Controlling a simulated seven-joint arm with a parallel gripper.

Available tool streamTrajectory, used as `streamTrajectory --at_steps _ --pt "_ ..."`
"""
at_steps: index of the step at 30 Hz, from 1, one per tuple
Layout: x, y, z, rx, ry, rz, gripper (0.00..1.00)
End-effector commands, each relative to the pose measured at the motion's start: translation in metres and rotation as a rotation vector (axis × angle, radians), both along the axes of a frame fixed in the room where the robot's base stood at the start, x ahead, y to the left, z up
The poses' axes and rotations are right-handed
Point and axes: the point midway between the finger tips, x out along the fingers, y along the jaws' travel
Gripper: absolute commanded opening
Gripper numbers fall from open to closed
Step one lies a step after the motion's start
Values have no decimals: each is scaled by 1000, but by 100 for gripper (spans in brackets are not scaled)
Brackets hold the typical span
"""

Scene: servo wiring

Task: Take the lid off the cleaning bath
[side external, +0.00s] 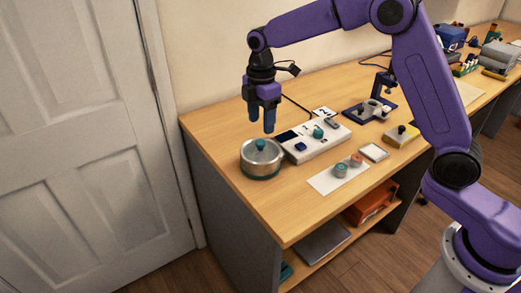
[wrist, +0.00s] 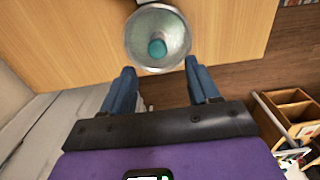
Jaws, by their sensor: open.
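The cleaning bath (side external: 262,165) is a round metal pot with a teal base near the left end of the wooden bench. Its lid (side external: 261,152) lies on top and has a teal knob (side external: 260,144) in the middle. In the wrist view the lid (wrist: 145,30) and its knob (wrist: 157,49) appear from above, ahead of my fingers. My gripper (side external: 262,128) is above the bath, pointing down, with its blue fingers apart and nothing between them. It also shows in the wrist view (wrist: 160,80). The inside of the bath is hidden by the lid.
A white control box (side external: 318,143) stands close to the right of the bath. A white sheet (side external: 325,182) with small round jars lies in front of it. A dark blue stand (side external: 380,100) and a yellow block (side external: 401,135) are farther right. The bench's left corner is clear.

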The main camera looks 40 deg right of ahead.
Motion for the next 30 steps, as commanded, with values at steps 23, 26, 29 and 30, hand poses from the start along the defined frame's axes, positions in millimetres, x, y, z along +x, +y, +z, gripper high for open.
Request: streamTrajectory --at_steps 23,26,29,30 --pt "4 -1 -66 0 -1 0 60" --pt "4 -1 -66 0 -1 0 60" --pt "4 -1 -66 0 -1 0 44" --pt "4 -1 -66 0 -1 0 31"
